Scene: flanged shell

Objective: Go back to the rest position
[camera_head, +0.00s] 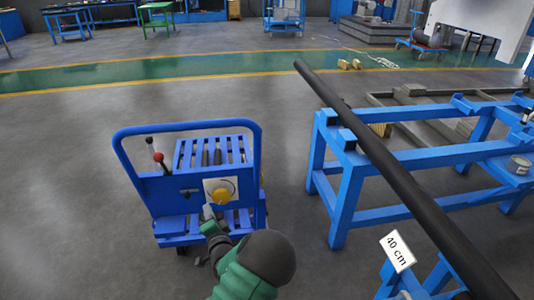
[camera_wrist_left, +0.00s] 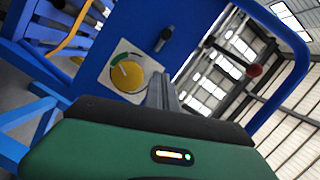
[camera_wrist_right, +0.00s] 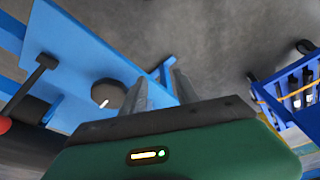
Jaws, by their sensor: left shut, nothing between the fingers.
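My left gripper (camera_head: 208,213) is in front of the blue wheeled cart (camera_head: 258,160), just below the yellow knob (camera_head: 223,190) on the cart's pale panel. In the left wrist view its fingers (camera_wrist_left: 163,92) are together and empty, with the yellow knob (camera_wrist_left: 126,75) and a green-marked dial to their left. I cannot tell whether the fingertips touch the cart. My right gripper is outside the head view. In the right wrist view its fingers (camera_wrist_right: 160,92) stand apart with nothing visible between them, near a blue surface with a dark round knob (camera_wrist_right: 108,93).
Levers with a red ball (camera_head: 158,157) and a black ball rise on the cart's left. A long black pipe (camera_head: 390,175) lies across blue stands (camera_head: 345,190) at the right. A "40 cm" sign (camera_head: 397,250) stands in front. Grey floor left of the cart is clear.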

